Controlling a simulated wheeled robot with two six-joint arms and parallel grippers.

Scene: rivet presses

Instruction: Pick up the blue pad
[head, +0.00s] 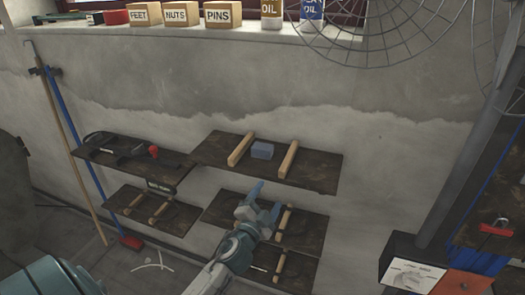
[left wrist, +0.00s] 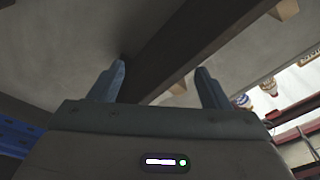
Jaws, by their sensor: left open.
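The blue pad (head: 262,150) lies on the dark upper right shelf (head: 213,149), between two wooden strips, one on its left (head: 241,149) and one on its right (head: 288,158). My left gripper (head: 265,198) is open and empty, in front of and below that shelf in the head view, apart from the pad. In the left wrist view its two fingers (left wrist: 158,84) stand apart with nothing between them, and the pad does not show there. My right gripper is not in view.
A lower shelf (head: 312,226) with wooden strips is behind my left gripper. The left shelf (head: 100,150) holds dark tools and a red-topped item. A wire fan guard (head: 385,30) hangs at upper right. A dark beam (left wrist: 195,40) crosses the left wrist view.

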